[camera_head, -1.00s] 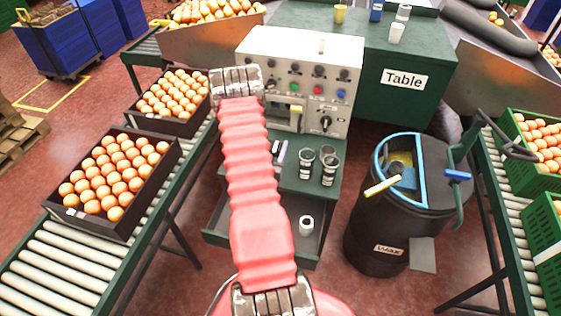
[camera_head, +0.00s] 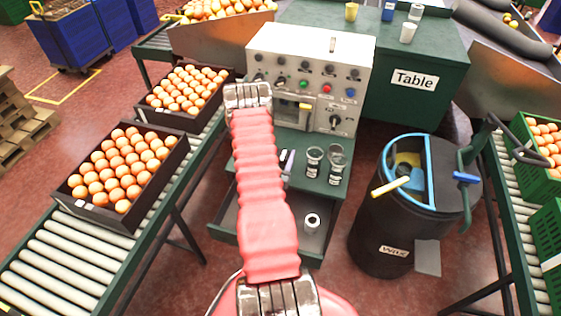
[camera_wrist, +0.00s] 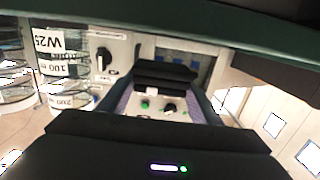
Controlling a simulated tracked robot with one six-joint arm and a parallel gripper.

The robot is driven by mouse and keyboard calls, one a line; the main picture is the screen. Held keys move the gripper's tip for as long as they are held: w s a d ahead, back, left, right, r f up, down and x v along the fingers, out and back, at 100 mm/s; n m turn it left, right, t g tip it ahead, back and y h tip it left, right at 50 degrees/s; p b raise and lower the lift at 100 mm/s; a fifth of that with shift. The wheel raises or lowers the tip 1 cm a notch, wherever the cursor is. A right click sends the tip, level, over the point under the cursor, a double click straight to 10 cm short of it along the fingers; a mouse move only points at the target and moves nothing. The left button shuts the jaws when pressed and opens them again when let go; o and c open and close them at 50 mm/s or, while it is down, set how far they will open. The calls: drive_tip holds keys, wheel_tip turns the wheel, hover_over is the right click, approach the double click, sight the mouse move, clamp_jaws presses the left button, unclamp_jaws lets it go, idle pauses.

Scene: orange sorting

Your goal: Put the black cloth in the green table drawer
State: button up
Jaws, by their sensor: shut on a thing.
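The green table (camera_head: 415,52) has its grey drawer (camera_head: 262,215) pulled open below the small worktop, with a white roll (camera_head: 312,222) inside. My gripper shows in the wrist view (camera_wrist: 160,100) with dark jaws close to the camera. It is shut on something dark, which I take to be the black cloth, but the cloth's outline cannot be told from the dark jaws. In the head view my red arm hides most of the gripper, near the worktop in front of the control box.
The white control box (camera_head: 312,75) stands behind the worktop. Glass beakers (camera_head: 325,162) stand on its right and show at left in the wrist view (camera_wrist: 58,70). A black waste bin (camera_head: 385,235) is to the right. Egg-like orange crates (camera_head: 130,230) line the left conveyor.

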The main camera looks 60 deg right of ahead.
drive_tip(key=shift+f, duration=1.75)
drive_tip(key=shift+f, duration=0.15)
drive_tip(key=o, duration=1.1)
drive_tip(key=shift+c, duration=0.2)
drive_tip(key=shift+s+a+r, duration=0.1)
drive_tip(key=shift+s+a, duration=0.1)
drive_tip(key=shift+a, duration=1.05)
drive_tip(key=shift+s+a+r, duration=0.1)
drive_tip(key=shift+s+a, duration=0.1)
drive_tip(key=shift+a, duration=1)
drive_tip(key=shift+s+a+r, duration=0.1)
drive_tip(key=shift+s+a, duration=0.1)
drive_tip(key=shift+a, duration=1.05)
drive_tip(key=shift+c, duration=0.3)
